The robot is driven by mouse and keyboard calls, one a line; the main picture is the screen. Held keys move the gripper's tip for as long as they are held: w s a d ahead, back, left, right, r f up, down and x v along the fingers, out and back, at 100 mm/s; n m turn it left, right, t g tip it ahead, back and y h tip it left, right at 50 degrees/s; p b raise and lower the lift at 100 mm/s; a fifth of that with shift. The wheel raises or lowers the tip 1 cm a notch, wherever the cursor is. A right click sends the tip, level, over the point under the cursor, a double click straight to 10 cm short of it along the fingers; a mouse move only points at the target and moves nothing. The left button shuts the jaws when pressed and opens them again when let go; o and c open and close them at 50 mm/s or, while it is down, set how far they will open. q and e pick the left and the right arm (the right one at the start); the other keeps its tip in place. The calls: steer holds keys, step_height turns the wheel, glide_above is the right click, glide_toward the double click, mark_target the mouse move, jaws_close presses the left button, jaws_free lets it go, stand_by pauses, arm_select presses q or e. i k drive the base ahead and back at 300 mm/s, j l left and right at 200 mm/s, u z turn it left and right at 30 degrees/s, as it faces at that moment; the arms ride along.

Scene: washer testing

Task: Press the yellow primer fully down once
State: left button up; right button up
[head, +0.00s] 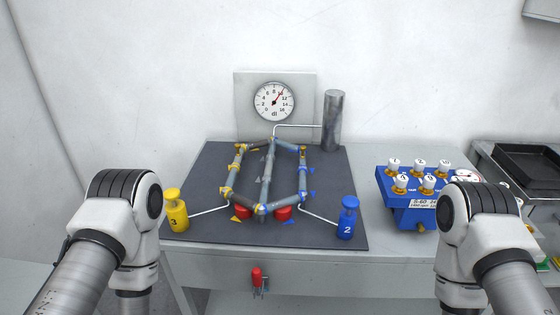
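My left arm is to the left of the yellow primer, and my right arm is at the lower right. Neither gripper's fingers show in the head view.
A dial gauge (274,101) on a panel and a metal cylinder (333,121) stand behind the frame. A blue block with white knobs (408,192) is to the right. A red handle (257,278) hangs at the table front. A black tray (520,165) is far right.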

mark_target(172, 194)
steer(key=i+j+u, duration=0.15)
steer(key=u, duration=1.5)
steer(key=i+l+z, duration=0.2)
steer(key=i+z, duration=0.25)
steer(key=z, duration=0.7)
